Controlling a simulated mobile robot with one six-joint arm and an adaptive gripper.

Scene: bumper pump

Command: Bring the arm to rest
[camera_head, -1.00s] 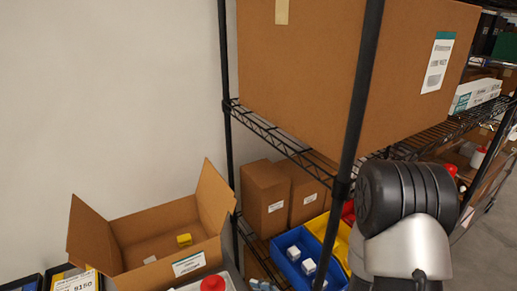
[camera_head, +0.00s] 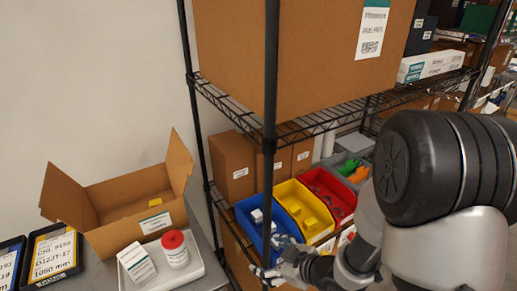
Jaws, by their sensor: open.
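My arm (camera_head: 455,165) fills the right side of the head view, its large dark joint in front of the shelf. My gripper (camera_head: 272,258) shows at the lower middle, in front of the blue bin (camera_head: 256,222) and the shelf's front post. Its fingers are open and no object shows between them. Part of the hand blends with the bins behind it, so its exact gap from them is hard to tell.
A black wire shelf (camera_head: 300,125) holds a large carton (camera_head: 310,55), a yellow bin (camera_head: 303,211) and a red bin (camera_head: 328,190). At left, an open carton (camera_head: 100,205) stands behind a white tray (camera_head: 205,270) with a red-capped jar (camera_head: 174,249) and a small box (camera_head: 137,262).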

